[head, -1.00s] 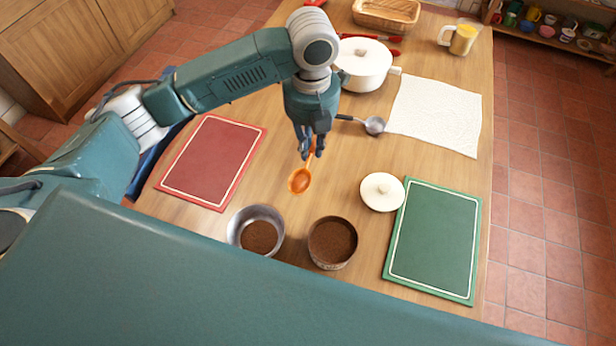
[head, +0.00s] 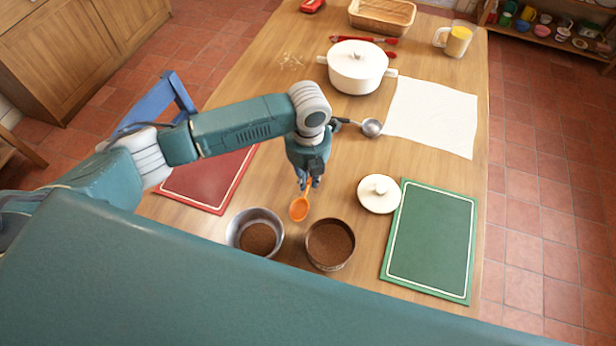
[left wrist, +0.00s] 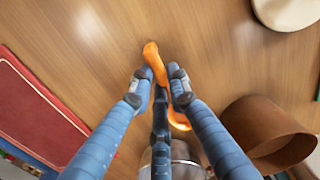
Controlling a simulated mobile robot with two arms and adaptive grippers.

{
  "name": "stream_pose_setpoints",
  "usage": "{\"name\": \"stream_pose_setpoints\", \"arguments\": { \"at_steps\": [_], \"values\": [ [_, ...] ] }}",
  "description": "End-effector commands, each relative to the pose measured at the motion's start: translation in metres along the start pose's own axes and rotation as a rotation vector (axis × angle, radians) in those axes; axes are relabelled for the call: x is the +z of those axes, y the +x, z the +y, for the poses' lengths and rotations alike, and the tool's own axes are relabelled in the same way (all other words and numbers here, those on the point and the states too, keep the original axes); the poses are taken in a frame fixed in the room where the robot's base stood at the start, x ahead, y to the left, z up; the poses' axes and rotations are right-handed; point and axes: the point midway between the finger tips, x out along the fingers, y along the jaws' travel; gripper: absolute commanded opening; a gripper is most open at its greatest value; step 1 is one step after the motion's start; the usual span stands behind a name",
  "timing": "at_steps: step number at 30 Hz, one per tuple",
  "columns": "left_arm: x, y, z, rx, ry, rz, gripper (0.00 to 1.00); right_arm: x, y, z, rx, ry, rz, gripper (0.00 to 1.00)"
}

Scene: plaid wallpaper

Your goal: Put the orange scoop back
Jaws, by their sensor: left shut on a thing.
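The orange scoop (head: 299,208) is in my left gripper (head: 308,183), which is shut on its handle. In the head view the scoop's bowl points toward the front of the table, just behind the gap between a metal bowl and a brown round container. In the left wrist view the scoop (left wrist: 152,54) passes between the fingertips (left wrist: 161,84), and its bowl is mostly hidden behind the gripper. I cannot tell exactly how high it is above the table. My right gripper is not in view.
The metal bowl (head: 232,230) and the brown container (head: 350,252) both hold brown grounds. A white lid (head: 379,194), green board (head: 432,240) and red board (head: 205,187) lie nearby. A metal ladle (head: 371,127), white pot (head: 357,68) and white cloth (head: 432,115) are farther back.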

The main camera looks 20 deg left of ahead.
Motion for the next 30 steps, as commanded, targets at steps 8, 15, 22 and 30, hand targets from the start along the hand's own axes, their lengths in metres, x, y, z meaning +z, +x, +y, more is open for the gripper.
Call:
{"name": "stream_pose_setpoints", "arguments": {
  "at_steps": [8, 15, 22, 30],
  "values": [
    [0.0, 0.003, 0.0, -0.001, 0.0, 0.0, 0.32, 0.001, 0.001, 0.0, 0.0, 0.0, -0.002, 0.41],
    [0.0, 0.003, 0.0, -0.001, 0.0, 0.001, 0.35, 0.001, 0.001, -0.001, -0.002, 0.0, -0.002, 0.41],
    [0.001, -0.012, -0.001, -0.003, 0.0, -0.002, 0.35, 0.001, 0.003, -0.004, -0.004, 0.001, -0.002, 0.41],
    [0.002, -0.068, -0.001, -0.002, 0.001, -0.005, 0.35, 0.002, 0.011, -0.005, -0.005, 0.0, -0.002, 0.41]
  ]
}}
